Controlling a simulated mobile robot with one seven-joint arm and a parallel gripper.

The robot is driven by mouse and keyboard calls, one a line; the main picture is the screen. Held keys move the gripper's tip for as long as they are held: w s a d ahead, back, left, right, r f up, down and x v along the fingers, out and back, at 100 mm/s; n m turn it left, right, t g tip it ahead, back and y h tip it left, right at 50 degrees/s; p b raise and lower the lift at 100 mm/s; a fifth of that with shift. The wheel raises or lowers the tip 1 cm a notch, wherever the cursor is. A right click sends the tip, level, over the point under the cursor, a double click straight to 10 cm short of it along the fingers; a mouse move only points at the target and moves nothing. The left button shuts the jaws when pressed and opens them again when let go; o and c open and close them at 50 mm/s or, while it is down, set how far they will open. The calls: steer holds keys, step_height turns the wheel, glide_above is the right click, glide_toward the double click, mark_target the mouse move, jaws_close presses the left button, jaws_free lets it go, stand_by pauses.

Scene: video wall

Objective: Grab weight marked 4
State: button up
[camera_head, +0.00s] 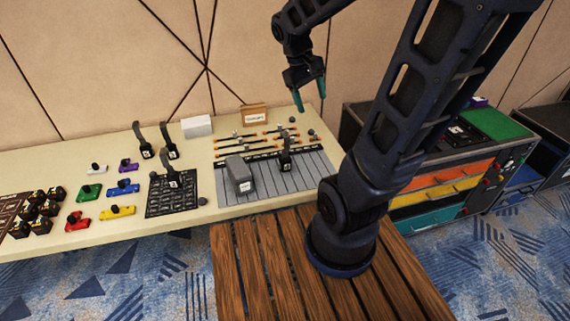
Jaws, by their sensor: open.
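Several black weights with tall handles and small white labels stand on the long cream table (110,160). Two are together near the back, a left one (146,152) and a right one (170,153). A third (174,181) stands on a dark grid mat (157,206), and a fourth (286,163) on a grey slatted panel (309,180). The label digits are too small to read, so I cannot tell which is marked 4. My gripper (310,101) is open and empty, with teal fingertips pointing down, above the table's back right part.
A grey labelled block (239,174) stands on the panel beside the fourth weight. Orange-tipped rods (262,136) lie behind it. A white box (197,127) and a small sign (255,115) stand at the back. Coloured pieces (90,192) lie left. A drawer cabinet (440,184) stands right.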

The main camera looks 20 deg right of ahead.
steer(key=w+a+f+n+t+h, duration=0.1)
steer(key=w+a+f+n+h, duration=0.35)
steer(key=f, duration=0.45)
steer(key=w+a+f+n+t+h, duration=0.1)
steer(key=w+a+f+n+h, duration=0.4)
steer(key=f, duration=0.3)
steer(key=w+a+f+n+h, duration=0.3)
steer(key=w+f+n+h, duration=0.25)
steer(key=f, duration=0.35)
glide_above(285, 152)
steer(key=d, duration=0.2)
steer(key=shift+w+r+t, duration=0.2)
steer(key=shift+w+t, duration=0.1)
steer(key=shift+c, duration=0.2)
jaws_close()
